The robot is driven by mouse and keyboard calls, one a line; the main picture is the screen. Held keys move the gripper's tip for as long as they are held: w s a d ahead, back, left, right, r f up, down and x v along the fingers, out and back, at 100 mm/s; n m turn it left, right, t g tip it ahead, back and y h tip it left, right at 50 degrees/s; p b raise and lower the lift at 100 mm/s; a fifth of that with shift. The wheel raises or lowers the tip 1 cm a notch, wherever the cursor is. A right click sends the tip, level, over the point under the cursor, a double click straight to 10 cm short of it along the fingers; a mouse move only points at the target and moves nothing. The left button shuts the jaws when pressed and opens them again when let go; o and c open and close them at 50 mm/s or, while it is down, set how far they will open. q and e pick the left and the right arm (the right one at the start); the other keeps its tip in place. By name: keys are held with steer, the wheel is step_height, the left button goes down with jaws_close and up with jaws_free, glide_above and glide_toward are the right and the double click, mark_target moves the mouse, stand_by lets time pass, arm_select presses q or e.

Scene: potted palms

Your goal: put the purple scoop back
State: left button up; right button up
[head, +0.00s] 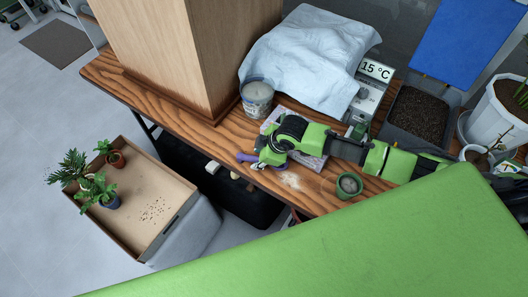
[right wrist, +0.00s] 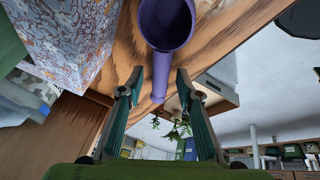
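The purple scoop (head: 246,158) is at the front edge of the wooden table, just left of my right gripper (head: 259,158). In the right wrist view the scoop (right wrist: 166,24) shows its bowl at the top, and its handle runs down between the fingers of my right gripper (right wrist: 160,76). The fingers are apart, with a gap on each side of the handle. Whether the scoop rests fully on the table is hard to tell. My left gripper is not in view.
A patterned box (right wrist: 68,35) lies close beside the right gripper. On the table (head: 225,135) stand a tin (head: 257,99), a small green pot (head: 349,186), a soil tub (head: 416,115) and a tall wooden box (head: 185,50). A tray with plants (head: 150,235) stands left, below the table.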

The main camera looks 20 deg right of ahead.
steer(key=v, duration=1.1)
steer(key=shift+r, duration=0.25)
steer(key=shift+s, duration=0.1)
